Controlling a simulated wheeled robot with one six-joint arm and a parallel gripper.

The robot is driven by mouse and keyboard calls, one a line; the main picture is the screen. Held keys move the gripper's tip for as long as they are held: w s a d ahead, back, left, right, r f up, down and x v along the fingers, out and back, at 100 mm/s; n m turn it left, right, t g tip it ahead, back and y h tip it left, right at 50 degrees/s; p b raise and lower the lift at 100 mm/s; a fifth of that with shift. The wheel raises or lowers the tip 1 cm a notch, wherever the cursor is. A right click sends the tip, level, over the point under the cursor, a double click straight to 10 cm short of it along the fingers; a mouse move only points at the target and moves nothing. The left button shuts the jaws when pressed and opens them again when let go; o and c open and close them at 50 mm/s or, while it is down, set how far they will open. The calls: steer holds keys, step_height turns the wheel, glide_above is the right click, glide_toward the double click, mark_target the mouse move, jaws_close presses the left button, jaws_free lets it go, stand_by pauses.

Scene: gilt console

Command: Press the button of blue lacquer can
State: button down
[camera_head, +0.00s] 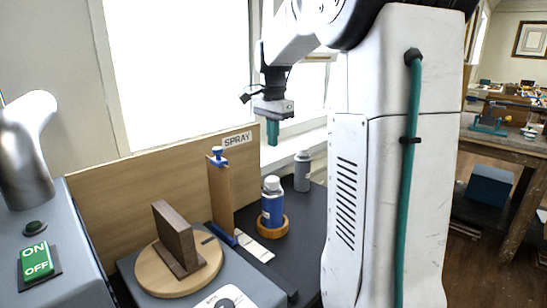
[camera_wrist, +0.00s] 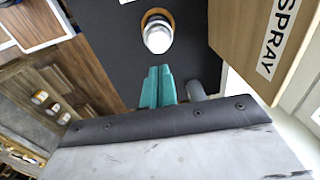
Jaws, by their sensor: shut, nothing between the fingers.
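The blue lacquer can (camera_head: 272,205) stands upright in a round wooden holder (camera_head: 273,232) on the dark bench top. It has a blue body with a label and a white top. In the wrist view the can (camera_wrist: 157,38) shows from above, its pale top inside the wooden ring, just beyond my fingertips. My gripper (camera_head: 272,139) has green fingers, shut and empty, pointing down above the can and apart from it. The fingers (camera_wrist: 157,87) lie together in the wrist view. The can's button is too small to make out clearly.
A wooden board with a SPRAY sign (camera_head: 238,140) rises behind. An upright wooden post (camera_head: 221,195) and a round turntable (camera_head: 160,282) with a brown block stand left.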

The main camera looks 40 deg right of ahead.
steer(key=shift+r, duration=1.65)
steer(key=s+a+f+n, duration=0.3)
steer(key=s+a+n, duration=0.3)
steer(key=s+a, duration=0.2)
steer(key=s+a+f+n, duration=0.4)
steer(key=s+a+n, duration=0.2)
steer(key=a, duration=0.3)
steer(key=s+a+f+n+t, duration=0.1)
steer(key=s+a+f+n, duration=0.2)
steer(key=s+a+n, duration=0.3)
steer(key=s+a, duration=0.3)
steer(key=shift+s+a+f, duration=0.3)
steer(key=shift+a+f, duration=0.05)
steer(key=shift+f, duration=0.05)
